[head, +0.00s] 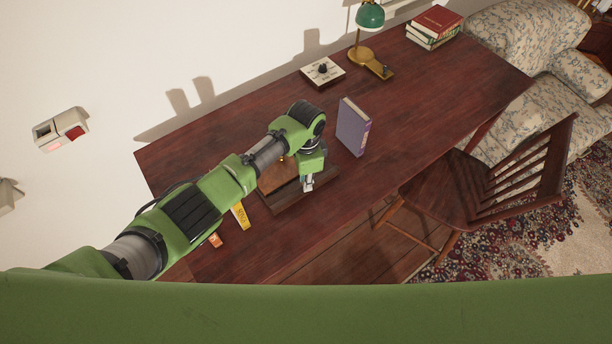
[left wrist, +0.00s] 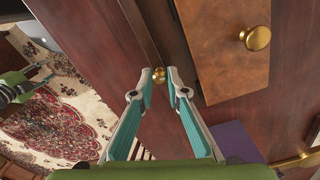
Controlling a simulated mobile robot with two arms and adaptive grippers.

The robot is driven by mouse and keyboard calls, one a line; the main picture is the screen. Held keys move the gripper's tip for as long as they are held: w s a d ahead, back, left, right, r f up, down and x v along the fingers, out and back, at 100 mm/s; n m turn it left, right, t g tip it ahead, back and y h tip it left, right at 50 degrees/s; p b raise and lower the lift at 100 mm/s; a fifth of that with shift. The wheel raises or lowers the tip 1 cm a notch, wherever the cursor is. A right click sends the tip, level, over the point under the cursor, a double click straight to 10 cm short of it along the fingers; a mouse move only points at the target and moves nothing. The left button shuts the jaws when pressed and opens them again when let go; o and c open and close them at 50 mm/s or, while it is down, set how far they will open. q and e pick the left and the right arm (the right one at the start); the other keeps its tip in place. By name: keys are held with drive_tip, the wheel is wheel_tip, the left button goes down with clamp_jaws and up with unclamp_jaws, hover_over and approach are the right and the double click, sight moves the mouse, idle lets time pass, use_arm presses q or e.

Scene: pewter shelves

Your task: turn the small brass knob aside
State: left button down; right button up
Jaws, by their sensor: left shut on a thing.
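The small brass knob (left wrist: 159,76) shows in the left wrist view between the fingertips of my left gripper (left wrist: 166,86), close to the edge of a dark wooden face. The gripper is shut on it; the fingers partly cover the knob's sides. A larger brass knob (left wrist: 257,38) sits on a lighter brown wooden panel (left wrist: 225,60) to the right, clear of the fingers. In the head view my left gripper (head: 308,184) points down at the front of a low wooden piece (head: 287,196) on the desk. The small knob is hidden there.
On the desk (head: 440,85) a purple book (head: 353,127) stands upright beside the gripper. A white dial box (head: 323,72), a green lamp (head: 370,17) and stacked books (head: 434,27) are farther back. A yellow item (head: 240,214) lies near my arm. A chair (head: 490,195) stands in front.

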use_arm(q)
drive_tip(key=shift+n, duration=0.5)
drive_tip(key=c, duration=2)
unclamp_jaws()
wheel_tip(320, 180, up, 12)
drive_tip(key=shift+r, duration=0.1)
